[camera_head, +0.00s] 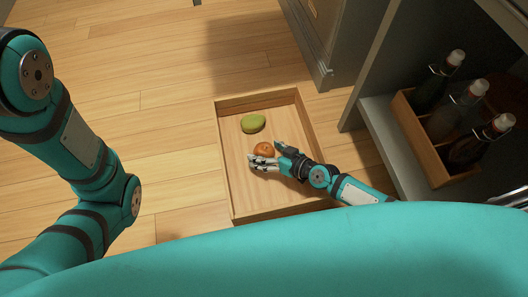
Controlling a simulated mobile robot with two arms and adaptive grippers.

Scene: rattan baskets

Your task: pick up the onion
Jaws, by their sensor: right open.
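The onion (264,149), round and orange-brown, lies in a shallow wooden tray (225,165) on the floor. My right gripper (263,155) reaches into the tray from the lower right. It is open, with its fingers around the near side of the onion; I cannot tell whether they touch it. The lower part of the onion is partly hidden by the fingers. My left arm (75,150) comes in along the left side, but its gripper is outside the picture.
A green oval fruit or vegetable (253,123) lies in the tray just beyond the onion. A wooden crate (433,155) with dark bottles stands on a cabinet shelf at the right. A cabinet leg (323,75) is near the tray's far right corner. Floor left of the tray is clear.

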